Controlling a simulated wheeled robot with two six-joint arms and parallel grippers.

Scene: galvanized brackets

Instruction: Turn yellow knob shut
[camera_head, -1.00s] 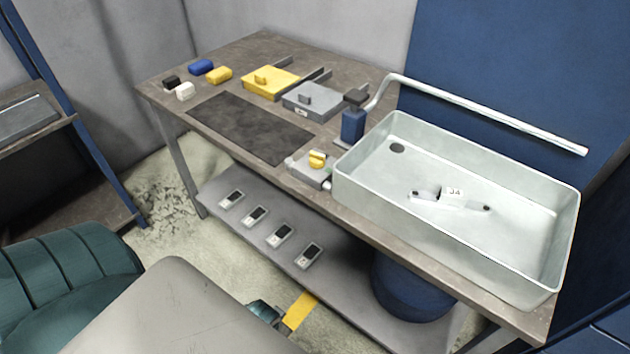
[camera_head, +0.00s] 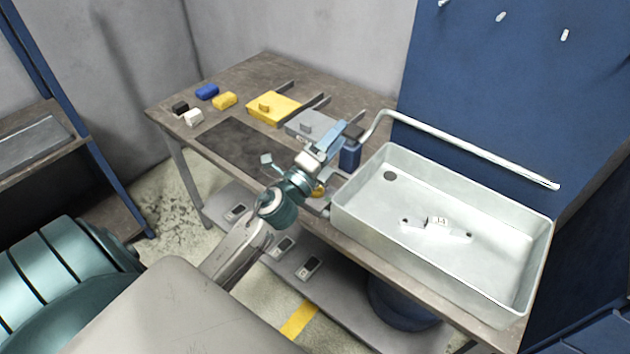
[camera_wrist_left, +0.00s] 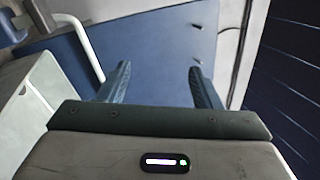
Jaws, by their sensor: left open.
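The yellow knob (camera_head: 319,190) sits on a small grey block at the bench's front edge, left of the sink. My left gripper (camera_head: 332,138) is above and behind the knob, near the blue dispenser, apart from the knob. In the left wrist view the gripper (camera_wrist_left: 160,70) is open and empty, its fingers wide apart, facing the blue wall panel. The knob is not in that view. My right gripper is not in view.
The pale sink (camera_head: 350,212) stands just right of the knob, with a long metal pipe (camera_head: 450,143) above it. A blue dispenser (camera_head: 350,157) stands behind. A yellow box (camera_head: 272,107) and a grey box (camera_head: 312,123) lie further back. A dark mat (camera_head: 235,143) lies left.

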